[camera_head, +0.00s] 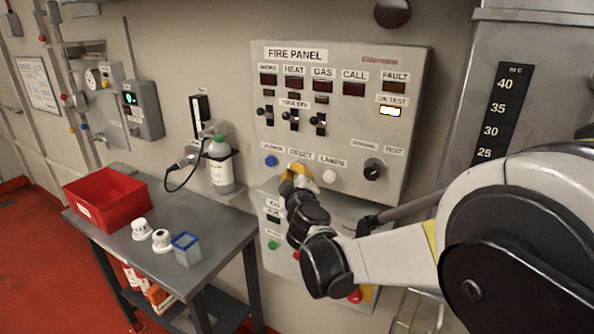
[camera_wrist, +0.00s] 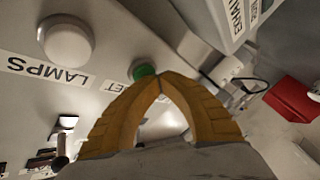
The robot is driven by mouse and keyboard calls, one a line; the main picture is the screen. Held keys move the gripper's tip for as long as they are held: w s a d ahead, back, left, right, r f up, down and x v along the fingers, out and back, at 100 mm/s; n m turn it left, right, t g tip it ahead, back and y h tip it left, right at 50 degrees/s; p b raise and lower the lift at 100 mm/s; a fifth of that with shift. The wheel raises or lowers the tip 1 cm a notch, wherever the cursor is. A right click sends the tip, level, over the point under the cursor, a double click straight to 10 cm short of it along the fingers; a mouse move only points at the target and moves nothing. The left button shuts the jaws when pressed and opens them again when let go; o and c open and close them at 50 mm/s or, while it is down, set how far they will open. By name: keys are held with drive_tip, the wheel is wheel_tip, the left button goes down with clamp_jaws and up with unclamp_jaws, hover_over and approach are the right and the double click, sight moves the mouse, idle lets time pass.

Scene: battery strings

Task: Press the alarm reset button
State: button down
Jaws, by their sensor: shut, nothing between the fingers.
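The fire panel (camera_head: 345,85) is a light grey box on the wall, with a RESET label (camera_head: 301,154) in its lower part. The button under that label is hidden behind my gripper in the head view. In the wrist view, a green button (camera_wrist: 143,71) sits by a partly covered label ending in "ET". My gripper (camera_head: 297,170) is shut and empty, with its yellow fingers at the panel face. In the wrist view, its fingertips (camera_wrist: 161,76) meet and overlap the green button's edge. I cannot tell whether they touch it.
A blue button (camera_head: 271,161) is left of my gripper and a white LAMPS button (camera_head: 329,176) right of it. A dark rotary knob (camera_head: 374,169) is farther right. A lower panel has a green button (camera_head: 273,245). A grey table with a red bin (camera_head: 108,207) stands left.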

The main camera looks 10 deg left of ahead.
drive_tip(key=shift+s, duration=0.1)
drive_tip(key=shift+s+a, duration=0.2)
drive_tip(key=shift+s, duration=0.25)
drive_tip(key=shift+s+a, duration=0.2)
drive_tip(key=shift+s, duration=0.25)
drive_tip(key=shift+s, duration=0.1)
drive_tip(key=s, duration=0.1)
drive_tip(key=s+a, duration=0.1)
drive_tip(key=s, duration=0.1)
drive_tip(key=s+a, duration=0.1)
drive_tip(key=shift+s, duration=0.25)
drive_tip(key=shift+f, duration=0.15)
